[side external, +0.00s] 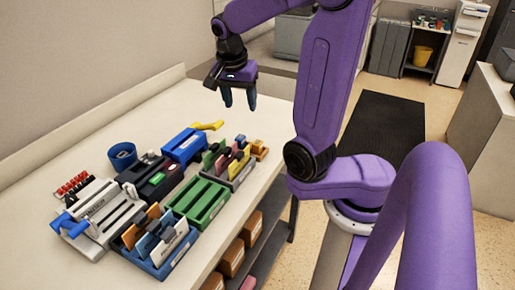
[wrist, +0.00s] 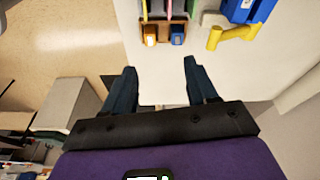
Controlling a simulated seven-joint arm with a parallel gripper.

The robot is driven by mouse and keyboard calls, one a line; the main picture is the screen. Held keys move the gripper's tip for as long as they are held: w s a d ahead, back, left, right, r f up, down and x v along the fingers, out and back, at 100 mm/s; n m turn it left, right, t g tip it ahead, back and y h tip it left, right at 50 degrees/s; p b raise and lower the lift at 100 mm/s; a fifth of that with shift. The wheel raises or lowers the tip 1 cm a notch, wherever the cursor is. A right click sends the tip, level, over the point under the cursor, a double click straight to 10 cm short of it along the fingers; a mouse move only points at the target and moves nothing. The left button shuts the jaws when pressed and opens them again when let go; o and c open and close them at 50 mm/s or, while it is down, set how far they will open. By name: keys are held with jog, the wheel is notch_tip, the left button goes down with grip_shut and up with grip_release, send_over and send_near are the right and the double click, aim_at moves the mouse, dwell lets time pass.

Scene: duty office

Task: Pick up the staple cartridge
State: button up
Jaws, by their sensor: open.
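My gripper (side external: 239,99) is open and empty, pointing down above the far part of the white table. In the wrist view its two dark fingers (wrist: 160,68) stand apart with nothing between them. I cannot tell for certain which item is the staple cartridge. That holder also shows in the side view (side external: 260,149), at the end of the group nearest my gripper. Nothing touches the fingers.
A yellow piece (side external: 208,126) lies behind a blue box (side external: 185,145). The table (side external: 165,108) is bare toward the wall.

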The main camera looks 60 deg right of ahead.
jog(key=s+d+m, duration=0.2)
send_over(257, 143)
jog(key=f, duration=0.7)
jog(key=a+f, duration=0.1)
jog(key=f, duration=0.3)
jog(key=shift+f, duration=0.25)
jog(key=shift+x, duration=2.6)
jog(key=shift+a, duration=0.1)
jog(key=c, duration=1)
